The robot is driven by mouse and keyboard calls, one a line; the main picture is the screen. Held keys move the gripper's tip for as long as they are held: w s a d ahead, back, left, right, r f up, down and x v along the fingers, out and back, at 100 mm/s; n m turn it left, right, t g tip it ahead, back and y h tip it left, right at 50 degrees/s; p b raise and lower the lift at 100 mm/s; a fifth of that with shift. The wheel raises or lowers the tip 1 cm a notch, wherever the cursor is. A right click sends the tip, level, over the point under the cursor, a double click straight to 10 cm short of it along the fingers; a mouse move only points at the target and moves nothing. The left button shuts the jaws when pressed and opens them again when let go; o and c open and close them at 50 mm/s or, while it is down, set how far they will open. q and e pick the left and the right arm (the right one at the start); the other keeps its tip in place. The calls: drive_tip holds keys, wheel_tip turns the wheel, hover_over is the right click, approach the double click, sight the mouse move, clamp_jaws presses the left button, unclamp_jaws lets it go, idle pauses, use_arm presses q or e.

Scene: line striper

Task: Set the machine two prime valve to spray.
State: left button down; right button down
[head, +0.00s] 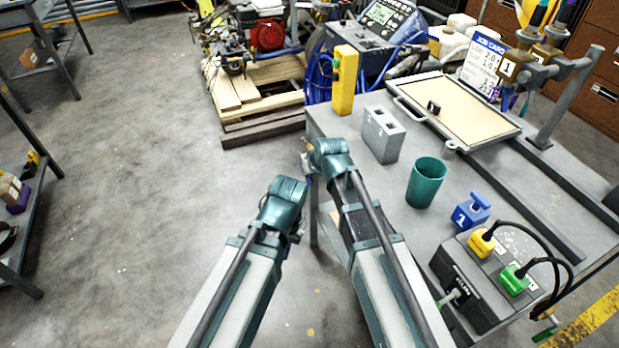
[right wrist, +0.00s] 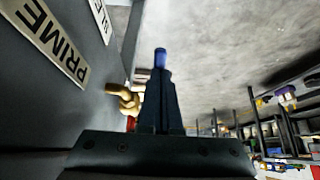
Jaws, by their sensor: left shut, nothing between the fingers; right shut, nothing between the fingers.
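In the right wrist view a white PRIME label (right wrist: 45,38) sits on a dark grey panel (right wrist: 85,100). A tan, brass-like valve handle (right wrist: 124,100) sticks out beside that panel, just left of my right gripper (right wrist: 160,70). The gripper's dark fingers are shut, with a blue piece showing at their tip; I cannot tell whether they touch the handle. In the head view my right arm ends at the table's near left edge, its fingers mostly hidden. My left gripper (head: 298,228) is shut and empty over the floor, left of the table. The valve is not clear in the head view.
The grey table (head: 350,122) holds a grey block (head: 383,135), a teal cup (head: 426,183), a blue block marked 1 (head: 471,210) and a box with yellow and green plugs (head: 478,275). A pallet (head: 262,95) bears a red engine. Floor at left is open.

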sight(311, 183)
drive_tip(key=f+t+b, duration=0.1)
drive_tip(key=b, duration=0.2)
drive_tip(key=f+t+y+b, duration=0.1)
drive_tip(key=f+t+b, duration=0.1)
drive_tip(key=b, duration=0.2)
drive_tip(key=f+t+y+b, duration=0.1)
drive_tip(key=f+t+b, duration=0.1)
drive_tip(key=b, duration=0.2)
drive_tip(key=shift+w+a, duration=0.15)
drive_tip(key=shift+w, duration=0.2)
drive_tip(key=shift+w+a+b, duration=0.15)
drive_tip(key=shift+w+b, duration=0.15)
drive_tip(key=shift+w, duration=0.15)
drive_tip(key=shift+b+x, duration=0.8)
drive_tip(key=shift+x, duration=0.45)
drive_tip(key=shift+f, duration=0.15)
drive_tip(key=p+v, duration=0.3)
drive_tip(key=v, duration=0.4)
drive_tip(key=shift+s, duration=0.3)
